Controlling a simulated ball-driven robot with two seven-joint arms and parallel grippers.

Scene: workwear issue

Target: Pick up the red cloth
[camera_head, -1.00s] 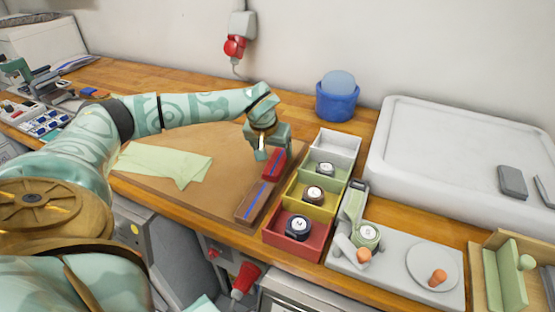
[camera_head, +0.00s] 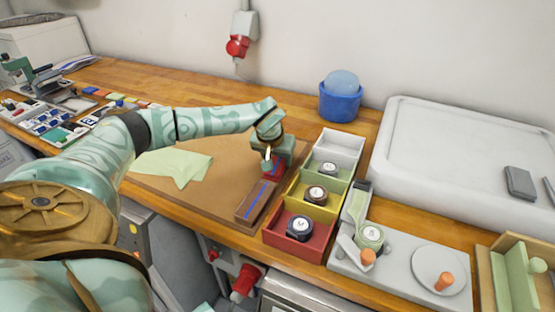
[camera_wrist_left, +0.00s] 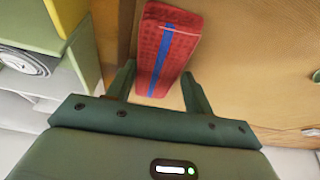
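The red cloth (camera_head: 279,172) is folded into a flat strip with a blue stripe. It lies on the brown board at the left side of the coloured bins, partly hidden by my left gripper (camera_head: 270,164) in the head view. In the left wrist view the red cloth (camera_wrist_left: 168,45) stretches away between the two fingers of the left gripper (camera_wrist_left: 158,70). These fingers are open, one at each side of the cloth's near end; whether they touch it I cannot tell. My right gripper is not in view.
A brown strip with a blue stripe (camera_head: 256,201) lies just in front of the red cloth. Bins holding round items, with a red bin (camera_head: 278,246) nearest, stand close at the right. A pale green cloth (camera_head: 180,165) lies left on the board (camera_head: 215,190).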

